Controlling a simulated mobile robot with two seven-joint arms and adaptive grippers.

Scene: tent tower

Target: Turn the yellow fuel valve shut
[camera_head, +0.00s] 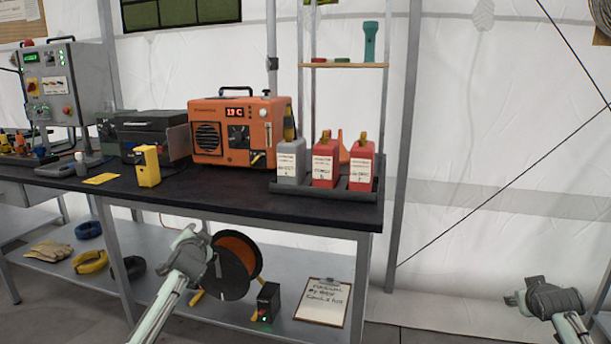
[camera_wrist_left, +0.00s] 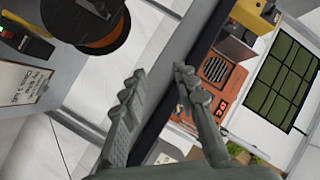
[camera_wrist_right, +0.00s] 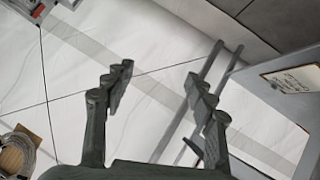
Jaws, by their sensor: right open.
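The orange heater (camera_head: 237,132) stands on the dark bench, its display reading 13 C. A small yellowish lever (camera_head: 257,157) shows low on the right of its front; it may be the fuel valve, but it is too small to tell its position. The heater also shows in the left wrist view (camera_wrist_left: 214,70), partly behind a finger. My left gripper (camera_head: 190,234) is open and empty, in front of the bench and below its top in the picture, apart from the heater. My right gripper (camera_head: 514,298) is open and empty at the lower right, far from the heater.
A dark tray (camera_head: 330,190) with a grey bottle (camera_head: 291,160) and two red bottles (camera_head: 326,165) stands right of the heater. A yellow meter (camera_head: 147,167) stands near the bench's front edge. A cable reel (camera_head: 232,270) sits on the lower shelf. Bench top before the heater is mostly clear.

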